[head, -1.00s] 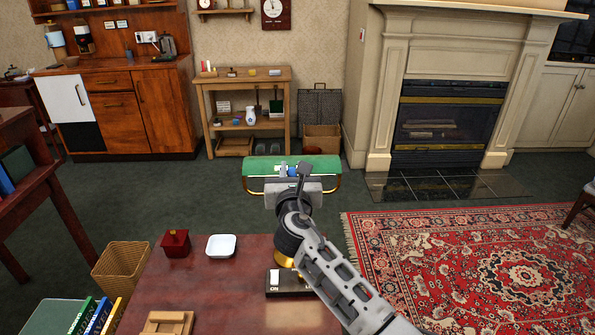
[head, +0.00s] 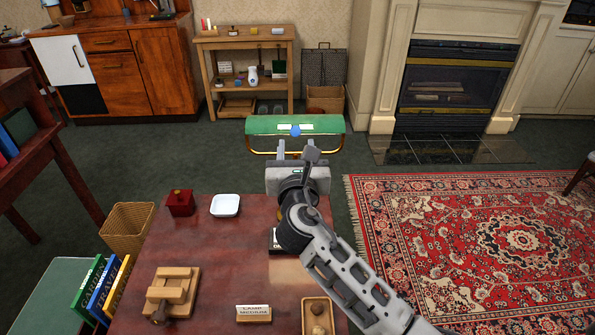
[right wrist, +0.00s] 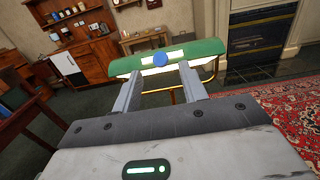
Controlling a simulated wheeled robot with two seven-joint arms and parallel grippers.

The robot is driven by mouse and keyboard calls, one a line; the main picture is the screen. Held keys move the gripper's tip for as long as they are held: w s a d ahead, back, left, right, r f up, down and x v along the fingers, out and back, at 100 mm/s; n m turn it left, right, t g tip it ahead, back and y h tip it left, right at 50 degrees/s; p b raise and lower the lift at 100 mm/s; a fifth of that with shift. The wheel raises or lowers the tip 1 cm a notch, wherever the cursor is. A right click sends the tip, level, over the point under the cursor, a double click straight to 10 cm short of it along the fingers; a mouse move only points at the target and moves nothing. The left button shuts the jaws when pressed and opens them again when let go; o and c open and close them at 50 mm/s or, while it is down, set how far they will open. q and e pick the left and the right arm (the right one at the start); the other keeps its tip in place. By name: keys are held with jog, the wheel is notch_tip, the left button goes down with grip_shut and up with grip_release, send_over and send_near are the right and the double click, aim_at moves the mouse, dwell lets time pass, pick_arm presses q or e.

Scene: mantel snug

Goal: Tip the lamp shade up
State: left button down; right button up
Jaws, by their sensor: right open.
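The lamp's long green shade (head: 265,126) sits level across brass arms, beyond the far edge of the red-brown table in the picture. A blue knob (head: 295,131) is at its middle, between white patches. In the right wrist view the shade (right wrist: 205,48) and the blue knob (right wrist: 160,59) lie ahead of the fingers, with a bright strip under the shade. My right gripper (head: 296,153) is open and empty, just short of the shade on the near side. My arm hides much of the lamp's lower part. My left gripper is out of view.
On the table (head: 215,270) are a red box (head: 180,203), a white dish (head: 225,205), a wooden stand (head: 172,290), a label card (head: 254,313) and a wooden tray (head: 308,318). Books (head: 98,285) and a wicker basket (head: 128,228) are at the left.

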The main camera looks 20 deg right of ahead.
jog(key=v, duration=0.7)
jog(key=shift+s, duration=0.35)
jog(key=shift+a, duration=0.15)
jog(key=s+f+m+g+y, duration=0.2)
jog(key=s+f+m+y, duration=0.15)
jog(key=f+m, duration=0.4)
jog(key=s+f+m+g+y, duration=0.25)
jog(key=s+f+m, duration=0.3)
jog(key=f, duration=0.35)
jog(key=s+f+m+g+y, duration=0.1)
jog(key=s+f+m, duration=0.2)
jog(key=s+m, duration=0.2)
jog(key=s+f+m+g+y, duration=0.1)
jog(key=s+f+m, duration=0.2)
jog(key=m, duration=0.8)
jog(key=shift+s+a+m+g+y, duration=0.3)
jog(key=shift+s+a+m+g, duration=0.15)
jog(key=shift+s, duration=0.65)
